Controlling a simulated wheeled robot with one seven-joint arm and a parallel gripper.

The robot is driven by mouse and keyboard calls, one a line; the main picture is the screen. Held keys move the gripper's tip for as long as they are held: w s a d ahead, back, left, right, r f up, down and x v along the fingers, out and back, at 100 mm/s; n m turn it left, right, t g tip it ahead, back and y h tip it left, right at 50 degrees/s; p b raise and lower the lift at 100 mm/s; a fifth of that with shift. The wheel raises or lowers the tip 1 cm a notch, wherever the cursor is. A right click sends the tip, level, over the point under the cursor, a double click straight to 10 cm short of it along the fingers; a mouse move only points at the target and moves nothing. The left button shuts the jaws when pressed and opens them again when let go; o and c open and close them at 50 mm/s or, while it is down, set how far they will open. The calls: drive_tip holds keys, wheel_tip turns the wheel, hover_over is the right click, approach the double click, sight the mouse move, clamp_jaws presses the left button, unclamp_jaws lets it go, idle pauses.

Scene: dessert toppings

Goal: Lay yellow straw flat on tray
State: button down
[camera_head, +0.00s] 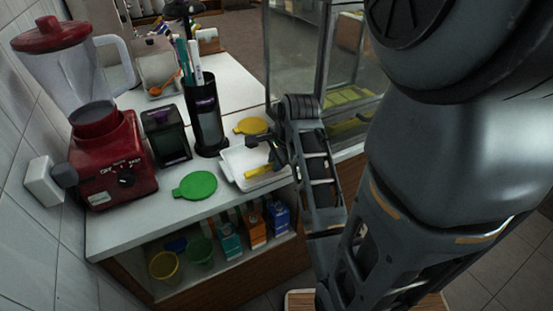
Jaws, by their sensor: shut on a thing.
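The white tray (232,160) sits on the counter near its front right edge. The yellow straw (258,173) shows as a short yellow length over the front part of the tray, lying roughly level. My gripper (273,160) reaches in from the right over the tray and is shut on the straw at its right end. My gripper hides part of the straw and the tray's right side. I cannot tell whether the straw touches the tray floor.
A green lid (195,186) lies left of the tray and a yellow lid (251,126) behind it. A black cup (207,118) with pens, a dark box (166,136) and a red blender (110,160) stand left. A glass case (335,60) stands behind my arm.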

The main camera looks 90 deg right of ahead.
drive_tip(key=c, duration=0.7)
unclamp_jaws()
drive_tip(key=shift+r+p, duration=0.6)
drive_tip(key=shift+r, duration=3.9)
